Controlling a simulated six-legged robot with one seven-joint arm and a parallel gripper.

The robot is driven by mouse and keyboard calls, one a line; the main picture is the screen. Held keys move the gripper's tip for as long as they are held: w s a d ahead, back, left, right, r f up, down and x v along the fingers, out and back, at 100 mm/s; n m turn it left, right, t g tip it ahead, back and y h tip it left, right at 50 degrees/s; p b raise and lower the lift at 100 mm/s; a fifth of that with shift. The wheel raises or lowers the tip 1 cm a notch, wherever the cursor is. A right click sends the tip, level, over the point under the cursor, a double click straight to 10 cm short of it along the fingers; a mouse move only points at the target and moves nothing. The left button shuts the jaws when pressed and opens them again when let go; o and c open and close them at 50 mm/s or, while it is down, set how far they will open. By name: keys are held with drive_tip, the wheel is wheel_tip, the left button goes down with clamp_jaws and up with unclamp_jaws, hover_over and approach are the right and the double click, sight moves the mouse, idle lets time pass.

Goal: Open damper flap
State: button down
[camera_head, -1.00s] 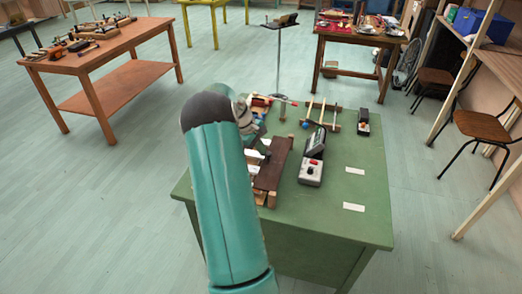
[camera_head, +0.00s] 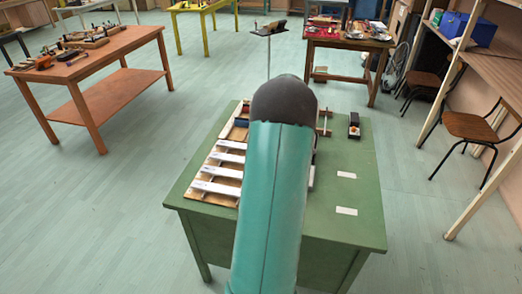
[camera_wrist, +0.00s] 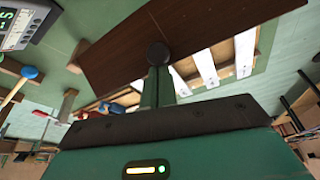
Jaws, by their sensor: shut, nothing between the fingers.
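The damper flap (camera_wrist: 118,48) is a dark brown wooden board across the upper part of the wrist view. My gripper (camera_wrist: 158,55) is shut and empty, its dark rounded tip overlapping the flap's edge; whether it touches I cannot tell. Pale metal bars (camera_wrist: 205,68) show beyond the flap. In the head view these bars (camera_head: 222,172) lie uncovered on a wooden frame at the left of the green table (camera_head: 345,230). My arm hides the flap and my gripper there.
A grey device with a green display (camera_wrist: 18,28) and a blue-headed mallet (camera_wrist: 30,72) show at left in the wrist view. A small black-and-orange item (camera_head: 354,126) and white strips (camera_head: 346,211) lie on the table's right side, which is mostly clear.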

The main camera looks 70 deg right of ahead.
drive_tip(key=s+t, duration=0.2)
drive_tip(key=shift+s+d+r+t, duration=0.2)
drive_tip(key=shift+s+d+t, duration=0.05)
drive_tip(key=shift+s+t, duration=0.15)
drive_tip(key=shift+s+d+f+t+y, duration=0.1)
drive_tip(key=shift+s+t+y, duration=0.1)
drive_tip(key=shift+s+t, duration=0.55)
drive_tip(key=shift+s+d+f+t+y, duration=0.1)
drive_tip(key=shift+s+t+y, duration=0.1)
drive_tip(key=shift+s+t, duration=0.55)
drive_tip(key=shift+s, duration=0.1)
drive_tip(key=shift+r, duration=0.2)
